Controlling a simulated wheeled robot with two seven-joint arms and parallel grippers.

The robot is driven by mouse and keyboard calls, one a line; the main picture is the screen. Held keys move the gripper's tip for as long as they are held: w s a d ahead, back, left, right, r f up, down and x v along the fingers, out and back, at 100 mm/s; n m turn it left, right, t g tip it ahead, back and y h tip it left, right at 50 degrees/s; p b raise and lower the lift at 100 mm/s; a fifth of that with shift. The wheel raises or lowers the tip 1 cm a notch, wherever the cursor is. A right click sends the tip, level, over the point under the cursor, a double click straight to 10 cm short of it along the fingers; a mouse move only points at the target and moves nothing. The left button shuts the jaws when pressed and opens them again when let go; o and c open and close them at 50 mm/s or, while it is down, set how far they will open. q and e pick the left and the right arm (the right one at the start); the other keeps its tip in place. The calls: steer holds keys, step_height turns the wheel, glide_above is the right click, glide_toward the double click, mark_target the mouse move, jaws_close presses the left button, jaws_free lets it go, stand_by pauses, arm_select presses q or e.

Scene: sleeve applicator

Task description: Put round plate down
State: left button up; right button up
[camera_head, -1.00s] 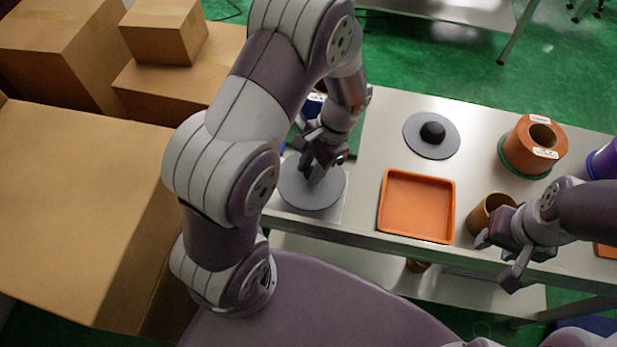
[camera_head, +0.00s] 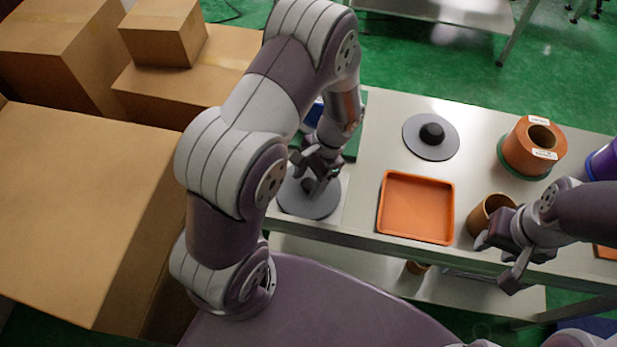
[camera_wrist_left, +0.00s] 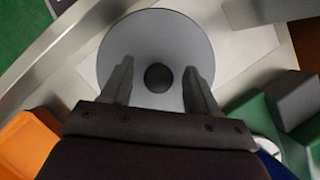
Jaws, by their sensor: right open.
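The round grey plate (camera_head: 310,208) with a dark central knob lies at the table's left front, apparently flat on a light surface. It also shows in the left wrist view (camera_wrist_left: 155,38), its knob (camera_wrist_left: 158,77) between my fingers. My left gripper (camera_head: 312,187) is just above the plate; in the left wrist view (camera_wrist_left: 157,82) its fingers stand apart with gaps on both sides of the knob. A second round plate with a black knob (camera_head: 431,145) lies further back. My right gripper (camera_head: 497,260) is open and empty near the front edge.
An orange tray (camera_head: 416,207) lies empty right of the plate. A brown cup (camera_head: 490,213) and an orange spool (camera_head: 533,147) stand further right. A green block (camera_wrist_left: 255,115) is near my left gripper. Cardboard boxes (camera_head: 80,200) fill the left.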

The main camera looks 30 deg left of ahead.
arm_select(q)
steer(key=shift+r, duration=0.25)
steer(key=p+v, duration=0.4)
steer(key=v, duration=0.8)
steer(key=s+r+n+t+h, duration=0.2)
steer(key=s+r+n+t, duration=0.3)
steer(key=s, duration=0.3)
steer(key=shift+s+a+r+n, duration=0.2)
steer(key=shift+a+r+n, duration=0.15)
steer(key=shift+r+n, duration=0.4)
steer(key=shift+s+r, duration=0.15)
steer(key=shift+s, duration=0.05)
steer(key=shift+w, duration=0.15)
